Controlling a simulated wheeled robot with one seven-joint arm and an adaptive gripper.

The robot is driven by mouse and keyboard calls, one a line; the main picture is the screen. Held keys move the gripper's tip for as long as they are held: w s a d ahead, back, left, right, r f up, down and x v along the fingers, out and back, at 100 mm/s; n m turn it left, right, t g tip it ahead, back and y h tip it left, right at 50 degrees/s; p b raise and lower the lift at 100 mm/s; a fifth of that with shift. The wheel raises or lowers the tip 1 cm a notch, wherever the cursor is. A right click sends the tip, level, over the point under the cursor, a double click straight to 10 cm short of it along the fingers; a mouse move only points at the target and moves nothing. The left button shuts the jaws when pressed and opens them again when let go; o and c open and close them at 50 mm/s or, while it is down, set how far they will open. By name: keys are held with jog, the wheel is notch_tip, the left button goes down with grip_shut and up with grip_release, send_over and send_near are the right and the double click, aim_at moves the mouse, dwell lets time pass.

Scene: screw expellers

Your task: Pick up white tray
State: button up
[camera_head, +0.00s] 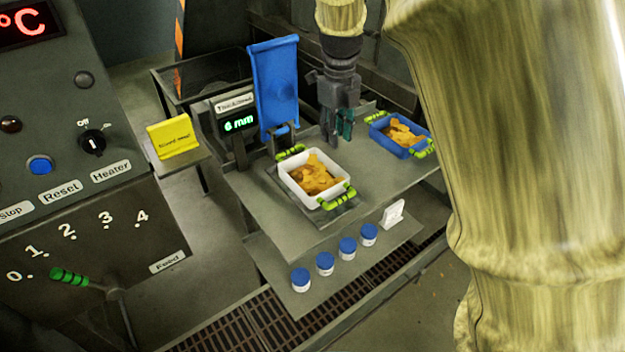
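The white tray (304,195) holds orange-brown pieces and has green handles at its back left and front right ends. It sits on a grey plate on the upper shelf, below the blue chute. My gripper (337,141) points down above the shelf, behind and to the right of the white tray and apart from it. Its fingers look spread with a gap between them, and nothing shows between them. A blue tray (413,153) with similar pieces and green handles stands to the right of my gripper.
The blue chute (275,85) and a thickness display (238,121) stand behind the white tray. Several blue-capped jars (325,263) and a white card (393,213) stand on the lower shelf. A yellow sign (174,138) is at left. The shelf between the trays is clear.

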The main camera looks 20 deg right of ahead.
aim_at(332, 162)
jog(key=shift+w, duration=0.25)
jog(key=shift+a+f, duration=0.1)
jog(key=shift+f, duration=0.1)
jog(key=shift+w+f+p, duration=0.1)
jog(key=shift+f+p, duration=1.6)
jog(key=shift+f, duration=3.3)
grip_shut()
